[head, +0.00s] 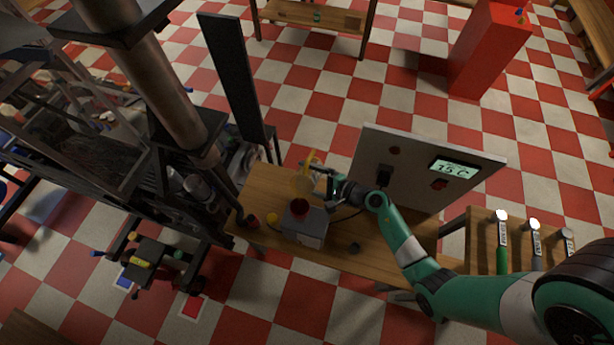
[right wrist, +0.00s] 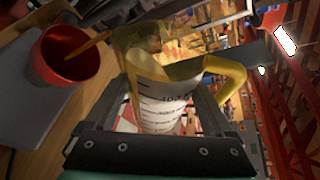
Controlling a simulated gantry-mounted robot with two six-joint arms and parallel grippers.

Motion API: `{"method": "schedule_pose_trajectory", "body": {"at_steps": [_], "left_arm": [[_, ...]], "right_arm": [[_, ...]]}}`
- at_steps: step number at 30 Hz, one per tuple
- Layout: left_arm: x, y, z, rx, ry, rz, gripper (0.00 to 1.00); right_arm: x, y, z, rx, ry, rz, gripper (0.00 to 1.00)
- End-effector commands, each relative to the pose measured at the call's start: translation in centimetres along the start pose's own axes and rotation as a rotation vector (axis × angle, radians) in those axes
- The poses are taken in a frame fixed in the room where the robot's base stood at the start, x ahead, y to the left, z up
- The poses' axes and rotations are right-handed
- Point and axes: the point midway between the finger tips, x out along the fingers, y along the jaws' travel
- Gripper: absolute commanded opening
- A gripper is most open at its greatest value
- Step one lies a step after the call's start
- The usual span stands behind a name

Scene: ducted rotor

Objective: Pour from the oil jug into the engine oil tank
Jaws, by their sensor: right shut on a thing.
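The oil jug (head: 303,185) is yellowish and translucent with a yellow handle, and shows large with measuring marks in the right wrist view (right wrist: 165,95). My right gripper (head: 330,180) is shut on the jug, its fingers on either side of it in the wrist view (right wrist: 162,100). The engine oil tank (head: 303,226) is a grey box with a red funnel-like opening (head: 299,207), which also shows in the wrist view (right wrist: 68,52). The jug is beside and above this opening and looks tilted towards it. A thin amber streak (right wrist: 90,46) runs from the jug's lip into the red opening. My left gripper is not in view.
A grey panel with a display (head: 425,170) stands behind. Dark machinery (head: 160,200) is close on the left. Several tools lie on the right table (head: 515,240).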

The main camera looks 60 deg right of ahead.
Motion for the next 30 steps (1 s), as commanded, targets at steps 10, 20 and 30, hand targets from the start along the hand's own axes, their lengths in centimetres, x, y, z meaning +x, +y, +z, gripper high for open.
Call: {"method": "schedule_pose_trajectory", "body": {"at_steps": [10, 20, 30], "left_arm": [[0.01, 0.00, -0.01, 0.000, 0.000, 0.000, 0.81], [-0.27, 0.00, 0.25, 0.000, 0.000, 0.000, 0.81], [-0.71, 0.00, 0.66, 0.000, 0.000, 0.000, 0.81]], "right_arm": [[0.00, -0.10, 0.02, 0.000, 0.000, -0.002, 0.00], [0.04, 0.05, -0.01, -0.019, 0.002, -0.010, 0.00], [-0.05, -0.12, 0.12, -0.084, 0.015, -0.037, 0.00]]}}
